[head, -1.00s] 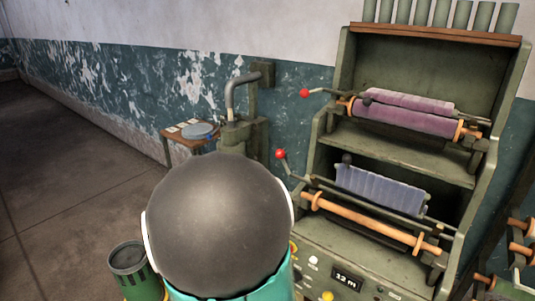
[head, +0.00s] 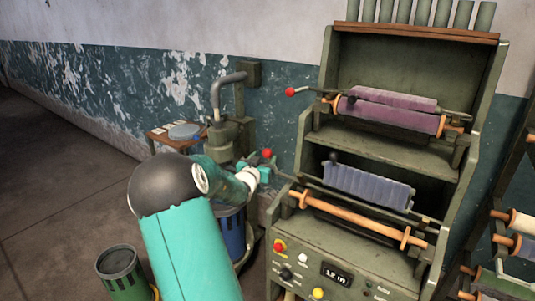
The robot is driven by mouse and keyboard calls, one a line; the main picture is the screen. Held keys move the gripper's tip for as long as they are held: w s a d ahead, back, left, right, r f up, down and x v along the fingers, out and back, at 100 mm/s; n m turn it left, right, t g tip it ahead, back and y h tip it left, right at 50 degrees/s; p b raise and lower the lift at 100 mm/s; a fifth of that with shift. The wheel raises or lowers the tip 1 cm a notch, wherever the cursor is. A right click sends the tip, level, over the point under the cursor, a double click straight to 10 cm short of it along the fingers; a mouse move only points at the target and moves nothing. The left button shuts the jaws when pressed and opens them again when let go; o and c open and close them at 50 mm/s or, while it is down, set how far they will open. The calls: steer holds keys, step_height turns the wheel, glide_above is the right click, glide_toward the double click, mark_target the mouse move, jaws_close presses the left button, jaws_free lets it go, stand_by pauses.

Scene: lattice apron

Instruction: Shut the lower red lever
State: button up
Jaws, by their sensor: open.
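The lower red lever (head: 267,153) has a round red knob and sits at the left side of the lower shelf of the green cabinet. Its knob points up and to the left; most of its rod is hidden behind my gripper. My gripper (head: 262,169), with small teal fingers, is open at the lever, just below the knob. I cannot tell whether the fingers touch the rod. An upper lever with a red knob (head: 290,92) sticks out left of the upper shelf.
The cabinet (head: 313,110) holds a purple roll (head: 395,116) above and a bluish pleated sheet (head: 365,186) below, with a wooden roller (head: 355,219) in front. Buttons and a display (head: 336,275) are underneath. A blue bin (head: 232,236) and a green bin (head: 122,268) stand left.

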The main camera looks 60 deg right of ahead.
mark_target(265, 156)
steer(key=d, duration=0.5)
steer(key=shift+w, duration=0.25)
steer(key=shift+c, duration=0.4)
jaws_close()
steer(key=shift+a, duration=0.1)
